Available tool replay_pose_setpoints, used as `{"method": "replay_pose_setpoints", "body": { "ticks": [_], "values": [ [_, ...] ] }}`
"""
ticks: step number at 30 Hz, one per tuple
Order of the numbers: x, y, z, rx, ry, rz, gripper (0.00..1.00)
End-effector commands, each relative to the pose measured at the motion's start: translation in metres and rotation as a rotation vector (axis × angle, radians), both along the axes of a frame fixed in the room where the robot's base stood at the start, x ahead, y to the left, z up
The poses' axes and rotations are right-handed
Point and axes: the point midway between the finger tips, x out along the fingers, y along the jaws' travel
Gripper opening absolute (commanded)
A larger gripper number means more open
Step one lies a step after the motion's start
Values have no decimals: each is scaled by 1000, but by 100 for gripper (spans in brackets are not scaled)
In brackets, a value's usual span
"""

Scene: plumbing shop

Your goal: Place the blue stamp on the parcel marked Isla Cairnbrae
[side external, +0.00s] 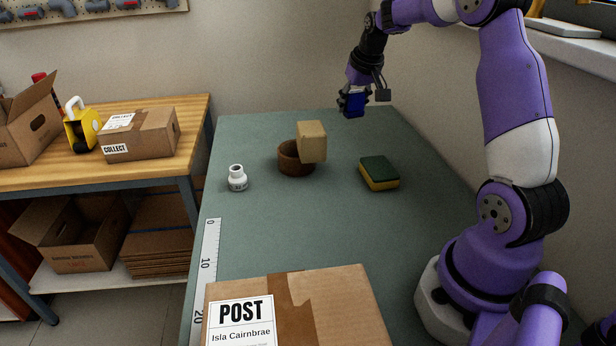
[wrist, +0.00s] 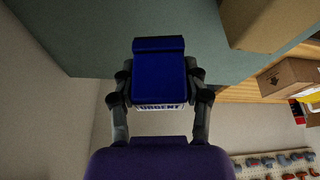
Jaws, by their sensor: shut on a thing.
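My gripper (side external: 352,98) is shut on the blue stamp (side external: 353,104) and holds it up over the far end of the green table, clear of the surface. In the wrist view the blue stamp (wrist: 159,78) sits between the two fingers of my gripper (wrist: 159,92), with part of the word "URGENT" showing on its edge. The parcel marked Isla Cairnbrae (side external: 345,300) lies at the near end of the table, its white "POST" label (side external: 240,322) facing up and cut off by the bottom of the picture.
A ruler (side external: 207,270) runs along the left edge. A "COLLECT" parcel (side external: 150,135) stands on the wooden bench.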

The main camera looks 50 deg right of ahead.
Motion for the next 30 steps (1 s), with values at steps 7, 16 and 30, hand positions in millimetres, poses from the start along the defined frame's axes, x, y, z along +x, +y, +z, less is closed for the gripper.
{"method": "replay_pose_setpoints", "body": {
  "ticks": [7,16,30],
  "values": [
    [1,-1,71,-6,-8,0,12],
    [1,1,116,-3,-4,4,12],
    [38,141,123,0,-6,312,12]
  ]
}}
